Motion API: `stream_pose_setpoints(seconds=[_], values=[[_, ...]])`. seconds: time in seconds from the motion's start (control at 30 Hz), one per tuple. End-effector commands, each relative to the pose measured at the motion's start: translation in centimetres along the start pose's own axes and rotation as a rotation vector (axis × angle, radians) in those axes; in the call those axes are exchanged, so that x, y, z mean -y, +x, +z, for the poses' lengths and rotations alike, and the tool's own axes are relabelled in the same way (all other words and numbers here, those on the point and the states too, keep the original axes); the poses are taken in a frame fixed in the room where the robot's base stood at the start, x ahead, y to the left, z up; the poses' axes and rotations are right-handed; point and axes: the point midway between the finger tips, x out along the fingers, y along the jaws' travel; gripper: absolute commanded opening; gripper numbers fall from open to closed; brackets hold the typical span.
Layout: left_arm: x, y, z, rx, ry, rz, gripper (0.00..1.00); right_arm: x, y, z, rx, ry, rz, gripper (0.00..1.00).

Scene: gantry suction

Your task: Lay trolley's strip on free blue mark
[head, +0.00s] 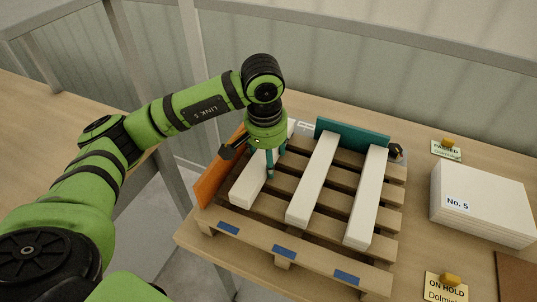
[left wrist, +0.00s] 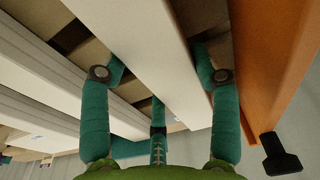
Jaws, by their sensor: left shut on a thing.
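My left gripper (head: 270,172) is shut on the leftmost white strip (head: 247,192), with its teal fingers at the strip's sides. The left wrist view shows this strip (left wrist: 150,50) running between the fingers. The strip lies along the left side of the wooden pallet (head: 262,236), in line with the left blue mark (head: 229,228); whether it touches the slats is unclear. A middle strip (head: 313,180) lines up with the middle blue mark (head: 283,251). A right strip (head: 367,197) lines up with the right blue mark (head: 346,277). No trolley is recognisable. My right gripper is out of view.
An orange board (head: 212,178) stands close along the pallet's left side. A teal board (head: 353,139) stands at its back. A white stack labelled No. 5 (head: 482,203) is at right, near PASSED (head: 446,151) and ON HOLD (head: 446,288) signs.

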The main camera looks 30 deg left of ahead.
Motion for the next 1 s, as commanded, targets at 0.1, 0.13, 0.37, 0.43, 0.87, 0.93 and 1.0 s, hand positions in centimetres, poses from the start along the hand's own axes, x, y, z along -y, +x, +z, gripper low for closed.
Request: stream_pose_setpoints(seconds=[0.1,0.13,0.37,0.43,0.87,0.93,1.0], values=[[0.01,0.15,-0.02,-0.002,0.000,0.000,0.16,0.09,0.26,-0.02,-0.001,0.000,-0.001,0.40],[0.01,0.19,-0.01,-0.002,0.000,0.000,0.16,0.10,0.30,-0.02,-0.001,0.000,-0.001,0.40],[0.01,0.46,0.02,-0.002,0.000,0.000,0.16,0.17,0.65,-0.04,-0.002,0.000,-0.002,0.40],[0.01,0.54,0.03,-0.002,-0.001,0.000,0.16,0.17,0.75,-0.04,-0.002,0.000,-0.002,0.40],[0.01,0.66,0.05,-0.001,0.000,0.000,0.90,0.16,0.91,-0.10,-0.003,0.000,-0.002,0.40],[0.01,0.67,0.06,-0.001,0.000,0.000,0.90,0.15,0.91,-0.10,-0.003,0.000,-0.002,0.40],[0.01,0.74,0.11,0.001,0.000,0.000,0.90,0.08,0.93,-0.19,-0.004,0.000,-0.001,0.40]])
